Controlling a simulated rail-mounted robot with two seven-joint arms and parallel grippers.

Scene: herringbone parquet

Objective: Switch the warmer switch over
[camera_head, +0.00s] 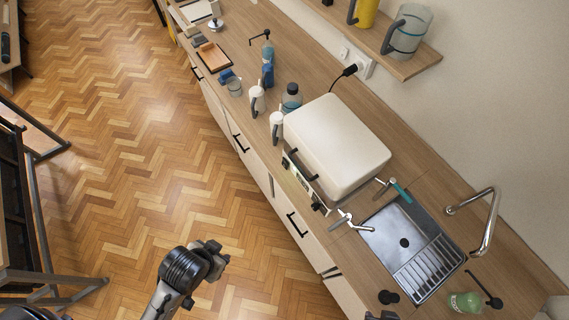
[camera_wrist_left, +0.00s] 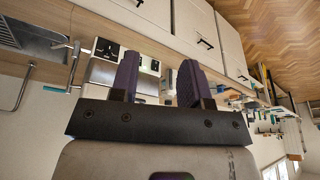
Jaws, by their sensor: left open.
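The warmer is a large cream box (camera_head: 335,140) on the counter, left of the sink in the head view. Its front panel (camera_head: 299,174) faces the floor side and carries small dark controls; the switch's position is too small to tell. In the left wrist view a panel with dark controls (camera_wrist_left: 107,49) shows just left of the fingers. My left gripper (camera_head: 220,257) is over the floor in front of the counter, apart from the warmer. Its two dark fingers (camera_wrist_left: 157,83) are spread, with nothing between them. My right gripper is not seen.
The sink (camera_head: 405,243) and a curved tap (camera_head: 485,225) are right of the warmer. A metal fitting (camera_head: 349,222) stands near the warmer's front right corner. White mugs (camera_head: 277,124) and bottles stand to its left. The floor before the drawers is clear.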

